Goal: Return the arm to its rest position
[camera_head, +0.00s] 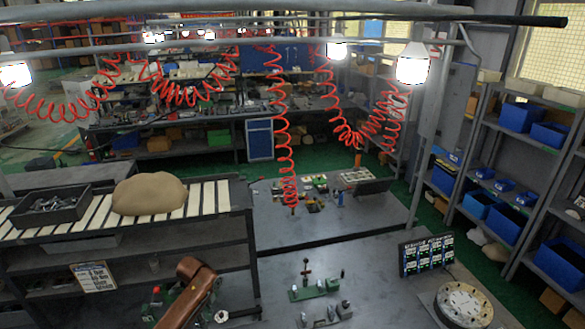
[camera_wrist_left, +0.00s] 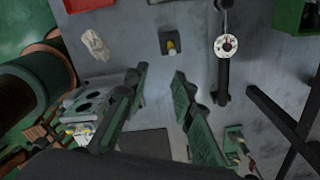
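My left gripper (camera_wrist_left: 162,76) shows in the left wrist view with its two dark, greenish fingers spread apart. No object is seen between the fingertips, only grey surface. In the head view I cannot make out either gripper. A green valve block (camera_head: 315,289) with upright levers stands on the grey table (camera_head: 385,285) at the lower middle of the head view. A greyish block (camera_head: 328,318) sits in front of it, cut by the lower edge. In the wrist view a metal block with round holes (camera_wrist_left: 88,101) lies left of the fingers.
A round grey disc (camera_head: 463,304) and a panel of cards (camera_head: 427,255) stand at the right. A dark bin (camera_head: 50,205) and a tan lump (camera_head: 149,193) rest on the left rack. In the wrist view, a small yellow-topped block (camera_wrist_left: 171,44) and a rod with a white disc (camera_wrist_left: 226,45) lie beyond the fingers.

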